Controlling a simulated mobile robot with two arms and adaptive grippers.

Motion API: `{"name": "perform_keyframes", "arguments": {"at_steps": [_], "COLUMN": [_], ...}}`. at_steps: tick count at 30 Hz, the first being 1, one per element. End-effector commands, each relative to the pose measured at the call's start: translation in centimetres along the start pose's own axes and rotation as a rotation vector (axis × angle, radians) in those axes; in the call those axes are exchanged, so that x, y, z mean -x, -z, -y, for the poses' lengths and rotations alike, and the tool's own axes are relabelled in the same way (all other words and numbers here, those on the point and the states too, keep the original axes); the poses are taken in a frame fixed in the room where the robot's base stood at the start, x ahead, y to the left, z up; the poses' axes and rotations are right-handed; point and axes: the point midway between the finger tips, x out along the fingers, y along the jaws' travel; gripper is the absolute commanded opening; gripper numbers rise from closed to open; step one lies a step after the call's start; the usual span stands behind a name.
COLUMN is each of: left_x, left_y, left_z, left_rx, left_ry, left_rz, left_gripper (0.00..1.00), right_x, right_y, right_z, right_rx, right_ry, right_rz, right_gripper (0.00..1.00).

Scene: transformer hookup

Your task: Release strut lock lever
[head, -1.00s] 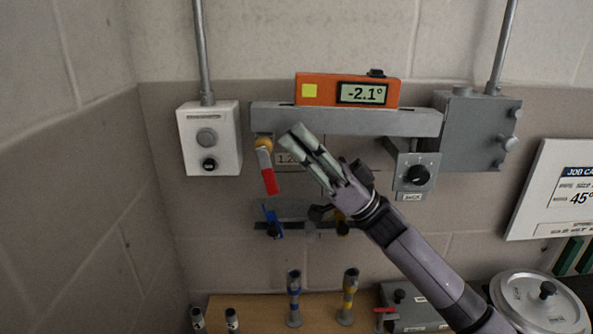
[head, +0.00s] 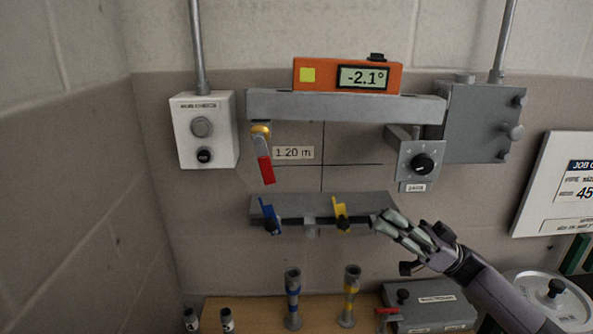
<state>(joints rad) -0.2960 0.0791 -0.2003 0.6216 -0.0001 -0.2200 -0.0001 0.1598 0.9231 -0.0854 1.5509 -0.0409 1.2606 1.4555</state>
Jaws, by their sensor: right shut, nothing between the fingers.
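A red-handled lever (head: 265,168) hangs from a brass fitting under the left end of a grey beam (head: 345,107), tilted slightly right at its lower end. A blue lever (head: 269,216) and a yellow lever (head: 341,215) stand on the lower grey bracket (head: 305,205). Which of these is the strut lock lever cannot be told from labels. My right gripper (head: 383,222) is shut and empty, near the right end of the lower bracket, to the right of the yellow lever. It appears apart from all the levers. My left gripper is not in view.
An orange level reading -2.1° (head: 347,76) sits on the beam. A dial box (head: 420,163) hangs at the beam's right. A white control box (head: 203,130) is at left. Blue-banded (head: 292,298) and yellow-banded (head: 349,296) posts stand on the bench below.

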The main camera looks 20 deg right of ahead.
Motion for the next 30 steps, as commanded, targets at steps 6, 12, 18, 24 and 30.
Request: {"name": "perform_keyframes", "arguments": {"at_steps": [6, 12, 18, 24, 30], "left_x": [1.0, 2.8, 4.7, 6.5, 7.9], "left_y": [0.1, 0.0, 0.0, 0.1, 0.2], "left_z": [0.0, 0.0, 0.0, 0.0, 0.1], "left_rx": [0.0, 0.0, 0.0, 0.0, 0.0], "left_ry": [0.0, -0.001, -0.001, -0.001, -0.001], "left_rz": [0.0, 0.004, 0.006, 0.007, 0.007], "left_gripper": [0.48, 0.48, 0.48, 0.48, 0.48], "right_x": [-1.5, -5.8, -10.3, -14.6, -17.9], "right_y": [0.3, 0.4, 0.4, 0.4, 0.2], "right_z": [0.3, 0.3, 0.3, 0.3, 0.3], "right_rx": [-0.001, -0.001, -0.002, -0.001, -0.002], "right_ry": [0.009, 0.009, 0.008, 0.008, 0.006], "right_rz": [0.006, 0.003, 0.003, 0.003, 0.004], "right_gripper": [0.0, 0.0, 0.0, 0.0, 0.0]}}
